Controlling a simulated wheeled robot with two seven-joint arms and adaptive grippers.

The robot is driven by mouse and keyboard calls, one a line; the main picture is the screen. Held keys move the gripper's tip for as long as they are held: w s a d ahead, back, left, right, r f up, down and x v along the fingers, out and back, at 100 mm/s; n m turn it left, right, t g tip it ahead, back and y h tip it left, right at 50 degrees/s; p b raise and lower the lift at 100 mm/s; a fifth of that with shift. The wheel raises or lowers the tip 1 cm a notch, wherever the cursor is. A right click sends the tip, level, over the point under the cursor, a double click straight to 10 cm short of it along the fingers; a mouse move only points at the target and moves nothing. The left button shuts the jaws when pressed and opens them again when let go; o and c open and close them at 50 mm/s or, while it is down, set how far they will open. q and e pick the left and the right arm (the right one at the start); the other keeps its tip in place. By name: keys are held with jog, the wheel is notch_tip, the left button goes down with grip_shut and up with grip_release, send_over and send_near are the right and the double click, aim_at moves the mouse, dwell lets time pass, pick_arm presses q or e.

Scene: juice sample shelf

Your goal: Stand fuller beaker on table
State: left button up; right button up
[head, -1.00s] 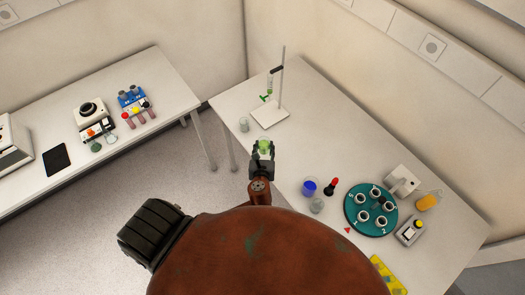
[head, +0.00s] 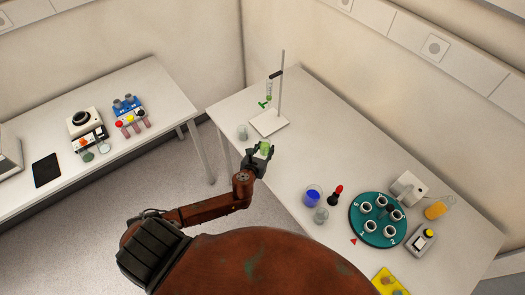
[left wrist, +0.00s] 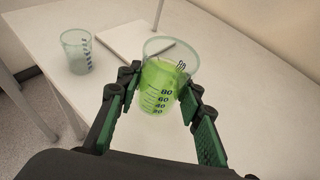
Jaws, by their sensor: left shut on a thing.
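The beaker with green liquid (head: 265,147) is between the fingers of my left gripper (head: 258,154), which is shut on it near the table's left edge. In the left wrist view this beaker (left wrist: 158,86) is slightly tilted in the picture, with its printed scale facing me. The left gripper's green-padded fingers (left wrist: 158,100) are on both sides of it. I cannot tell whether its base touches the table. A second clear beaker (head: 243,132), with little or pale content, stands behind it; it also shows in the left wrist view (left wrist: 76,52). My right gripper is not in view.
A stand (head: 268,123) with a burette is behind the beakers. To the right on the table (head: 330,142) are a blue-filled beaker (head: 313,195), a grey beaker (head: 321,215), a red-topped dropper (head: 335,196) and a teal carousel (head: 378,222). The table's middle is clear.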

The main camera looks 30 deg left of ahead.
pick_arm(q)
jog(key=w+f, duration=0.1)
jog(key=w+a+f, duration=0.1)
jog(key=f, duration=0.1)
jog(key=w+a+f+b, duration=0.1)
jog(key=f, duration=0.1)
jog(key=shift+w+f, duration=0.15)
jog(key=shift+w, duration=0.1)
jog(key=shift+w+f+b, duration=0.15)
jog(key=shift+f+b, duration=0.3)
jog(key=shift+f, duration=1.25)
jog(key=shift+f, duration=0.15)
jog(key=o, duration=1.2)
jog(key=shift+s+r, duration=0.2)
jog(key=shift+r, duration=0.05)
jog(key=v, duration=1.1)
jog(key=shift+s+r+p, duration=0.15)
jog(key=shift+s+p, duration=0.15)
